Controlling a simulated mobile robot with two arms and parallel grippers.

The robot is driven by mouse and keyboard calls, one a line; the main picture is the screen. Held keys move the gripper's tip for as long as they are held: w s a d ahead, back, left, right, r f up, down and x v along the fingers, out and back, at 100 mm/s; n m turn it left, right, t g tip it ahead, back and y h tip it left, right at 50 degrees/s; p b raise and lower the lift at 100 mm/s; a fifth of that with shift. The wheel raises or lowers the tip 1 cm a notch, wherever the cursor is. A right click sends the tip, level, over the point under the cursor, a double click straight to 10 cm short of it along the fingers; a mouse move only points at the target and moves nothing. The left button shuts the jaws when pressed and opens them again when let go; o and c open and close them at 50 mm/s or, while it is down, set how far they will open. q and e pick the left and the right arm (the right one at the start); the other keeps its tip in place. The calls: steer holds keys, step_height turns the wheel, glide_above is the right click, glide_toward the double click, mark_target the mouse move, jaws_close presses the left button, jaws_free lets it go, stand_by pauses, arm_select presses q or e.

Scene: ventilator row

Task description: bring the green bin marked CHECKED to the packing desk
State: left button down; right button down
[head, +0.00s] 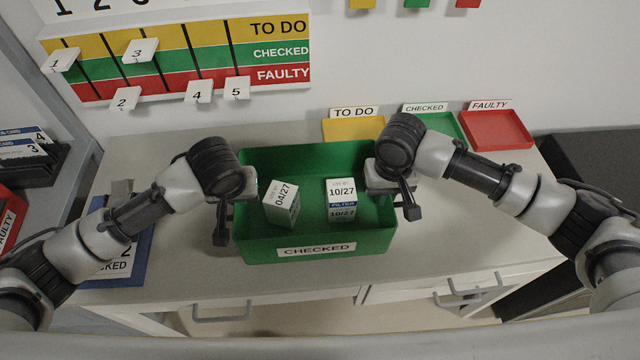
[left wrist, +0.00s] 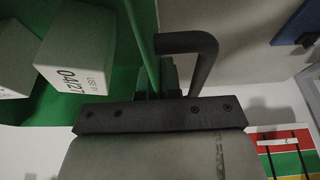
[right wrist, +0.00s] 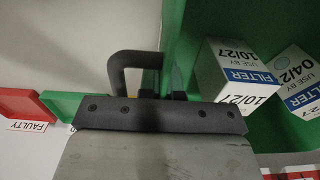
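The green bin (head: 262,240) marked CHECKED is at the middle of the grey bench, level; I cannot tell if it touches the top. Two white filter boxes are in it: one marked 04/27 (head: 282,204), turned askew, and one marked 10/27 (head: 341,197). My left gripper (head: 228,203) is at the bin's left side and my right gripper (head: 398,197) at its right side. Both appear shut at the side walls, beside dark curved bars seen in the left wrist view (left wrist: 205,65) and right wrist view (right wrist: 118,70). The fingertips are mostly hidden. No packing desk is identifiable.
Behind the bin lie a yellow TO DO tray (head: 352,129), a green CHECKED tray (head: 446,126) and a red FAULTY tray (head: 497,131). A blue item (head: 128,255) lies at the bench's left. A striped board (head: 180,60) hangs on the wall. Drawer handles (head: 222,314) project in front.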

mark_target(242, 208)
steer(key=shift+w+a, duration=0.1)
steer(key=shift+a, duration=0.1)
arm_select(q)
steer(key=shift+a, duration=0.15)
arm_select(e)
steer(key=shift+d, duration=0.1)
arm_select(q)
steer(key=shift+f, duration=0.1)
arm_select(e)
steer(key=shift+f, duration=0.1)
